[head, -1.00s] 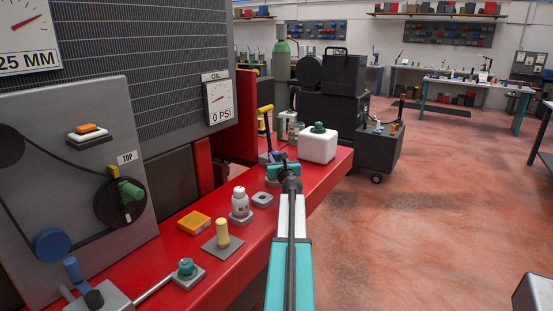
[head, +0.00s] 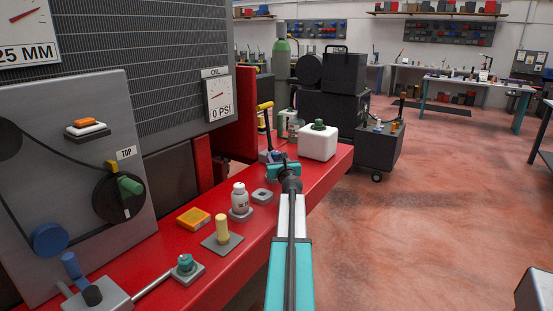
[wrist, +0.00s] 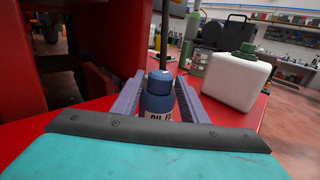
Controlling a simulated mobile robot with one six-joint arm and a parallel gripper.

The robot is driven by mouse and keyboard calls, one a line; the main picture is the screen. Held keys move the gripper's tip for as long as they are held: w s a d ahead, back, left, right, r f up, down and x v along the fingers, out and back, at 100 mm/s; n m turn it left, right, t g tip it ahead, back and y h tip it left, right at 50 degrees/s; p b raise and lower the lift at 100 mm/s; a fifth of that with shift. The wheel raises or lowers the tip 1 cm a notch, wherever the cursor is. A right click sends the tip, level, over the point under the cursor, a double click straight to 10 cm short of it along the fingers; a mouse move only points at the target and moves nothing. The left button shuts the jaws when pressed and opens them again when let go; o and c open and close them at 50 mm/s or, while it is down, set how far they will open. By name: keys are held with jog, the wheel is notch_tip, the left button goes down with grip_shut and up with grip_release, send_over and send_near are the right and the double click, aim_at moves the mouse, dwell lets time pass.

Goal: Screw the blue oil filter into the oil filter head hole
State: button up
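The blue oil filter (wrist: 158,95) stands upright in the wrist view, with a blue cap and a white label partly reading "OIL F"; its base is hidden behind my gripper's body. My gripper (wrist: 161,82) has its two purple fingers on either side of the filter, spread open; I cannot make out firm contact. In the head view my gripper (head: 276,156) is over the far part of the red bench, and the filter is mostly hidden there. A grey block with a hole (head: 262,197) lies on the bench nearer; I cannot confirm that it is the oil filter head.
The red bench (head: 165,255) carries a white bottle (head: 240,199), a yellow peg on a plate (head: 222,228), an orange box (head: 194,218) and a teal-capped part (head: 185,264). A white jug (head: 318,143) stands close right of my gripper. Open floor lies to the right.

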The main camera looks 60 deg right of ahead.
jog(key=shift+o, duration=1.2)
jog(key=shift+s+a, duration=0.1)
jog(key=shift+a, duration=0.05)
jog(key=v, duration=1.3)
jog(key=shift+s+b, duration=0.25)
jog(key=shift+b, duration=0.1)
jog(key=shift+a, duration=0.1)
